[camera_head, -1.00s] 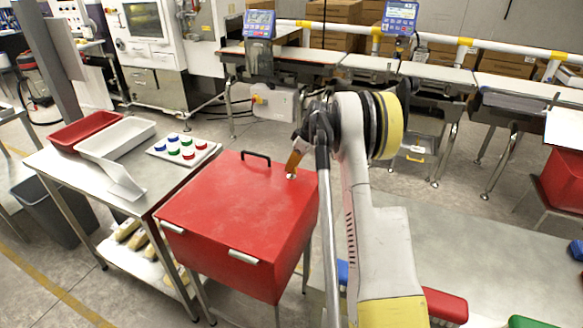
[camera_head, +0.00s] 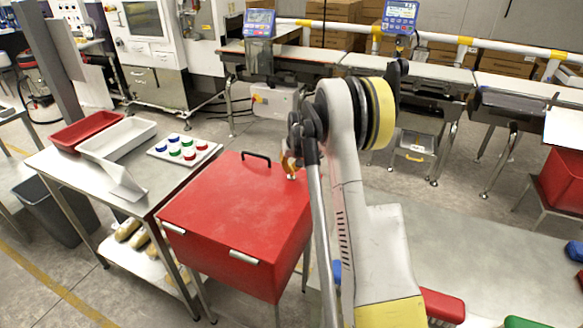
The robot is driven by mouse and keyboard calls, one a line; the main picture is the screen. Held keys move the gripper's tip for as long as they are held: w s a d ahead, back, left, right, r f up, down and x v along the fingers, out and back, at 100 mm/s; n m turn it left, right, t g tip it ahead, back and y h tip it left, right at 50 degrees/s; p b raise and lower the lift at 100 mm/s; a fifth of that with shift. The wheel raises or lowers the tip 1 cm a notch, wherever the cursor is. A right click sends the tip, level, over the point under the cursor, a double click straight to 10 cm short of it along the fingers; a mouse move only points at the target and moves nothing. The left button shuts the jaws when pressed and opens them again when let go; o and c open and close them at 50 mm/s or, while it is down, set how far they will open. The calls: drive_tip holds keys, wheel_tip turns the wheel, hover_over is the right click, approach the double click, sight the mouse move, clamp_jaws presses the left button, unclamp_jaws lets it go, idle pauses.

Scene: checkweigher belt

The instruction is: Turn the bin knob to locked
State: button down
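The red bin (camera_head: 228,205) stands in the middle of the view with its lid down. A black handle (camera_head: 256,158) is on the far part of the lid. A small pale metal piece, seemingly the knob (camera_head: 291,176), is at the lid's right far corner. My gripper (camera_head: 289,166), with orange parts, is right above this piece, partly hidden by my arm. I cannot tell whether it touches the knob, or whether its fingers are open or shut. The knob's turn position is too small to read.
Left of the bin, a steel table (camera_head: 60,165) holds a red tray (camera_head: 86,130), a white tray (camera_head: 117,139) and a board of coloured caps (camera_head: 184,150). A steel table (camera_head: 480,240) lies at right. The conveyor (camera_head: 370,72) runs behind.

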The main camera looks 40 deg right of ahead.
drive_tip(key=m, duration=0.2)
drive_tip(key=m+g+h, duration=0.1)
drive_tip(key=m, duration=0.1)
drive_tip(key=shift+h, duration=0.3)
drive_tip(key=shift+m+g+h+p, duration=0.4)
drive_tip(key=shift+m+g, duration=0.1)
drive_tip(key=shift+m, duration=1.4)
drive_tip(key=c, duration=1.5)
unclamp_jaws()
drive_tip(key=v, duration=1.2)
drive_tip(key=shift+a, duration=0.1)
